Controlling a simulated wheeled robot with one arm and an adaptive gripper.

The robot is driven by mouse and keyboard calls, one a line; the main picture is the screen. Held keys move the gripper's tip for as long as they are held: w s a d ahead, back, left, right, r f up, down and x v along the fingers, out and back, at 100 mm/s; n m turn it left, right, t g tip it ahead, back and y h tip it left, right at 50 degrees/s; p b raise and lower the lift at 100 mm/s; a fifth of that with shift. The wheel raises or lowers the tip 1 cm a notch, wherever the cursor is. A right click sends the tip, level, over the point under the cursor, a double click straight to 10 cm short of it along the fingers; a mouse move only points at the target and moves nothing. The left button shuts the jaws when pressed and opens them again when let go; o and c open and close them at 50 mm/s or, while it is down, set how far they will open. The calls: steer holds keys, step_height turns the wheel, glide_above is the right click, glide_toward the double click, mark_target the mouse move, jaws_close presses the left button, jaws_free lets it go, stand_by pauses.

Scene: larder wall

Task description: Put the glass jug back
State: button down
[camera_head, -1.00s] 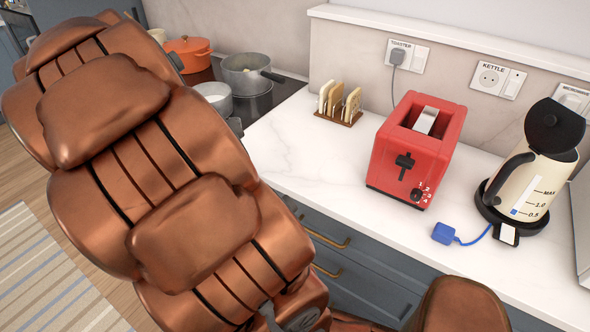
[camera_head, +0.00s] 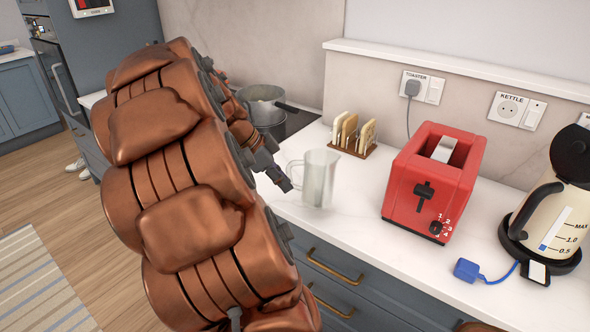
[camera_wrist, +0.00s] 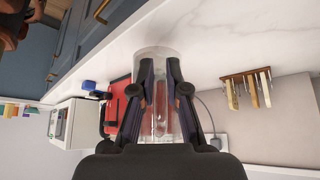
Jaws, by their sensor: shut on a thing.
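The glass jug (camera_head: 319,178) is clear and stands out at the counter's front edge in the head view, left of the toaster. My gripper (camera_head: 284,181) reaches it from the left, at the jug's handle side. In the wrist view the jug (camera_wrist: 156,64) sits between the two dark fingers of my gripper (camera_wrist: 157,85), which are shut on it. The jug looks about upright. I cannot tell whether its base touches the counter.
A red toaster (camera_head: 433,185) and a cream kettle (camera_head: 550,215) with a blue plug (camera_head: 467,270) stand to the right. A toast rack (camera_head: 352,138) is behind the jug. A grey pot (camera_head: 262,103) is on the hob. White counter (camera_head: 357,211) is clear between jug and toaster.

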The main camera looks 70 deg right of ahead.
steer(key=shift+w+d+f+p, duration=0.4)
steer(key=shift+d+f+p, duration=0.3)
steer(key=shift+d, duration=1.05)
steer(key=shift+w+d+f+p, duration=0.45)
steer(key=shift+d+f+p, duration=0.3)
steer(key=shift+d, duration=1.05)
steer(key=shift+w+d+f+p, duration=0.5)
steer(key=shift+d+p, duration=0.35)
steer(key=shift+d, duration=0.9)
steer(key=shift+s+f, duration=0.1)
steer(key=shift+f, duration=0.2)
steer(key=shift+f, duration=0.1)
steer(key=c, duration=1.2)
jaws_free()
steer(key=b+v, duration=0.3)
steer(key=v, duration=0.9)
steer(key=shift+b, duration=0.35)
